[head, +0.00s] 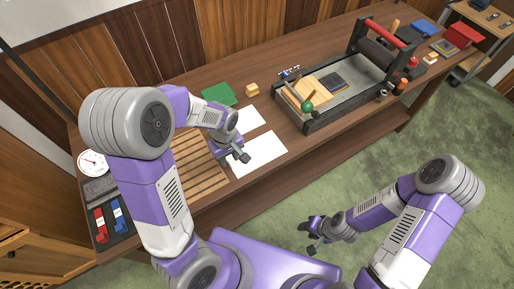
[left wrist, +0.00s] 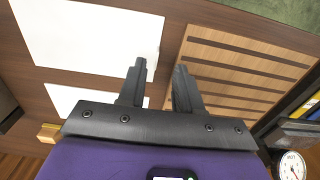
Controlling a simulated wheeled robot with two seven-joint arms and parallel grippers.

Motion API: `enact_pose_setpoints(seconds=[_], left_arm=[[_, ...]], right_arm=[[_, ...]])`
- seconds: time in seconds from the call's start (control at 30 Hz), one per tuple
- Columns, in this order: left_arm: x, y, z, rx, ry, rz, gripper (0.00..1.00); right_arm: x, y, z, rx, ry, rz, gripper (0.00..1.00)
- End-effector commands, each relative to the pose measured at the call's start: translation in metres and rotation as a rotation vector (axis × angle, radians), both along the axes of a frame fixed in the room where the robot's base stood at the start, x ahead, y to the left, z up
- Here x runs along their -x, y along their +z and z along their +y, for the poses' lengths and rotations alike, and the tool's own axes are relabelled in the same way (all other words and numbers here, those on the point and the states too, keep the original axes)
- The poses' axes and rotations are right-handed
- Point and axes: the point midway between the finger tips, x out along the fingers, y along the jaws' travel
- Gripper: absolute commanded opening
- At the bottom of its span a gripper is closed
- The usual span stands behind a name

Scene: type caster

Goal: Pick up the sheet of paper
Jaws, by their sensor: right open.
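Two white sheets of paper lie flat on the brown table. The nearer sheet (head: 266,154) is partly covered by my left gripper in the head view, and the farther sheet (head: 247,120) lies just behind it. The left wrist view shows a large sheet (left wrist: 92,36) at the top left and another sheet (left wrist: 68,97) below it, partly hidden. My left gripper (head: 235,158) is over the left edge of the nearer sheet, its fingers apart and empty in the left wrist view (left wrist: 159,72). My right gripper (head: 308,239) is open and empty, off the table's front.
A slatted wooden rack (head: 196,160) lies left of the sheets. A press with a black frame (head: 342,111) stands to the right. A dial gauge (head: 92,161) is at the far left.

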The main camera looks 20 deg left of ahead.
Motion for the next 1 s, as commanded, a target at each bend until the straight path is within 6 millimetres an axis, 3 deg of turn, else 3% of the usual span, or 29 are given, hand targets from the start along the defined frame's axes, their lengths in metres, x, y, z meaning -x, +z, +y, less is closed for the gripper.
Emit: enact_pose_setpoints(seconds=[0.33, 0.67, 0.87, 1.0], left_arm=[[-0.004, -0.050, -0.003, 0.000, 0.000, 0.001, 0.34], [-0.005, -0.055, -0.003, 0.001, -0.001, -0.002, 0.34], [-0.005, -0.055, -0.003, 0.001, -0.001, -0.002, 0.03], [-0.005, -0.055, -0.003, 0.001, -0.001, -0.002, 0.00]], right_arm=[[0.000, -0.017, 0.000, 0.000, 0.000, 0.000, 0.43], [0.000, -0.017, 0.000, 0.000, 0.000, 0.000, 0.43], [0.000, -0.017, 0.000, 0.000, 0.000, 0.000, 0.43], [0.000, -0.017, 0.000, 0.000, 0.000, -0.001, 0.43]])
